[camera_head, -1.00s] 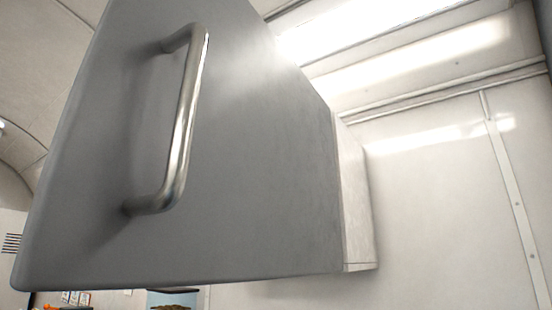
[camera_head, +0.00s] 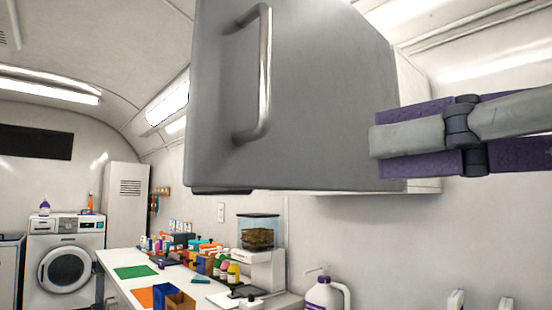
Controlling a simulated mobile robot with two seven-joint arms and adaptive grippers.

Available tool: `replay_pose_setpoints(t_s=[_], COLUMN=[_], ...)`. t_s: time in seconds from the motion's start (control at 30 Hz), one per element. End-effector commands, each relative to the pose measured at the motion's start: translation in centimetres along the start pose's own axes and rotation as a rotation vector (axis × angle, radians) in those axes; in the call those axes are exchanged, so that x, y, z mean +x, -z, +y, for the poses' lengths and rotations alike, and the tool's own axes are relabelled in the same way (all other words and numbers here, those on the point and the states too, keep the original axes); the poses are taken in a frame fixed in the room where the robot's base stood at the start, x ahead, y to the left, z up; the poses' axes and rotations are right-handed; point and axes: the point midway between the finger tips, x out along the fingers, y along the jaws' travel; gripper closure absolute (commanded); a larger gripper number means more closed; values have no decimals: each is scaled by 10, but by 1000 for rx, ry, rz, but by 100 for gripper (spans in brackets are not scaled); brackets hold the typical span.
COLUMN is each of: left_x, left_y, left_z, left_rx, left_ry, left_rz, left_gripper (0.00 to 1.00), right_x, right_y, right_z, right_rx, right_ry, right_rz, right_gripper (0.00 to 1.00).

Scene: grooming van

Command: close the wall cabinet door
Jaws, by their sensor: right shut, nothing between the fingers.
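The grey wall cabinet door (camera_head: 320,110) stands swung open, its outer face toward me. Its vertical metal bar handle (camera_head: 265,75) is near the left, free edge. A narrow strip of the pale cabinet body (camera_head: 415,80) shows behind the door at the right; the inside is hidden. My right gripper (camera_head: 376,142), purple and grey, comes in from the right in front of the door's right part. It is shut and empty, well away from the handle. I cannot tell whether it touches the door. My left gripper is out of view.
Below the door, a white counter (camera_head: 120,284) holds bottles, small bins and a glass tank (camera_head: 258,232). A white jug (camera_head: 325,294) stands at the lower middle. A washing machine (camera_head: 66,262) is at the far left. The air left of the door is clear.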

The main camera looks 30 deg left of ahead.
Motion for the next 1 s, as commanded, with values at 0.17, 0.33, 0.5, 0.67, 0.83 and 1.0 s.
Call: replay_pose_setpoints(t_s=[0.17,0.33,0.5,0.67,0.83,1.0], left_x=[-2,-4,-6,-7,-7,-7], left_y=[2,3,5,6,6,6], left_z=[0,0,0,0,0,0], left_rx=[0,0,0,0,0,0], left_ry=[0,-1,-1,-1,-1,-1], left_rz=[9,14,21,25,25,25], left_gripper=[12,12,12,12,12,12], right_x=[39,77,107,123,127,127], right_y=[1,1,1,1,1,2], right_z=[2,2,2,1,0,0], right_rx=[-3,-3,-4,-5,-5,-5], right_ry=[-5,-4,-1,1,2,2], right_rz=[3,3,3,2,2,2], right_gripper=[100,100,100,100,100,100])
